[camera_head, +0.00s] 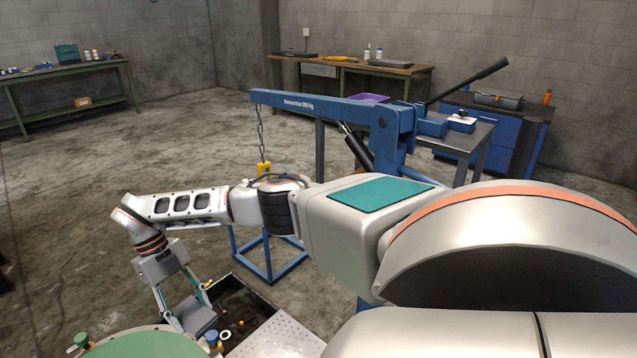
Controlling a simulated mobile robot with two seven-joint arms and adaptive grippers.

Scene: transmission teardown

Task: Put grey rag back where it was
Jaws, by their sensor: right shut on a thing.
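My right gripper (187,308) is at the lower left, at the end of the arm that comes in from the right. It points down and is shut on a small grey thing, which looks like the grey rag (195,316). The rag is at the left edge of a dark open tray (262,297), beside a green round surface (145,346). I cannot tell whether the rag touches either of them. My left gripper is not in view.
Small parts lie in the tray, and a perforated metal plate (276,338) is to its right. A blue hoist (340,110) with a hanging chain stands beyond my arm. Benches (350,68) line the back wall.

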